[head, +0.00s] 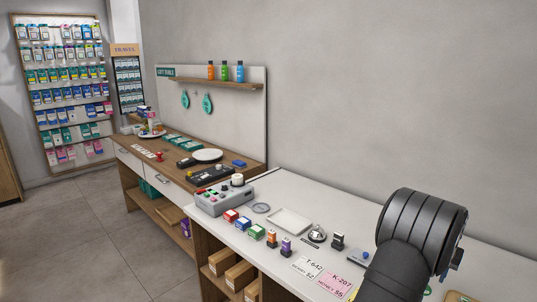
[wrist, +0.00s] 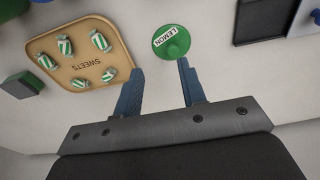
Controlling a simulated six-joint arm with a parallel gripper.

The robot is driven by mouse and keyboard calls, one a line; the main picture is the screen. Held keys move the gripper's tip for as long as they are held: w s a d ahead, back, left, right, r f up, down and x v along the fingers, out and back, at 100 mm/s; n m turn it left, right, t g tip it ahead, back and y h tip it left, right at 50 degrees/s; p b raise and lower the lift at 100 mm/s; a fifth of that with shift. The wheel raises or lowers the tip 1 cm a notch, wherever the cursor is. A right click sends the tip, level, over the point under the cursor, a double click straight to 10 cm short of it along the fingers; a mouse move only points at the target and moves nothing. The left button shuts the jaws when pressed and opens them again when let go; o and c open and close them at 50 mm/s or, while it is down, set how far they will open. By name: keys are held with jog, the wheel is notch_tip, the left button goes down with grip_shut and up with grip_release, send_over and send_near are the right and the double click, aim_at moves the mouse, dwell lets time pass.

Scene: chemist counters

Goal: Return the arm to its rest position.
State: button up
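My arm (head: 420,240) reaches over the white counter at the lower right of the head view; its gripper end is hidden there behind my arm links. In the wrist view my gripper (wrist: 160,66) has its two blue fingers apart, with nothing held between them. A round green piece labelled LEMON (wrist: 172,42) lies just beyond the fingertips, nearer the right finger. I cannot tell whether that fingertip touches it.
A tan SWEETS tray (wrist: 70,62) with several striped sweets lies left of the fingers. A dark tray (wrist: 262,22) is at the upper right.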

jog(key=s+d+r+m, duration=0.1)
jog(key=s+r, duration=0.3)
jog(key=s, duration=0.6)
jog(key=s+d+r+m, duration=0.1)
jog(key=s+r+m, duration=0.15)
jog(key=s, duration=0.85)
jog(key=s+r+m, duration=0.1)
jog(key=s+r, duration=0.3)
jog(key=s, duration=0.6)
jog(key=w+f, duration=0.7)
jog(key=w, duration=0.4)
jog(key=shift+d+f, duration=0.2)
jog(key=shift+d, duration=0.2)
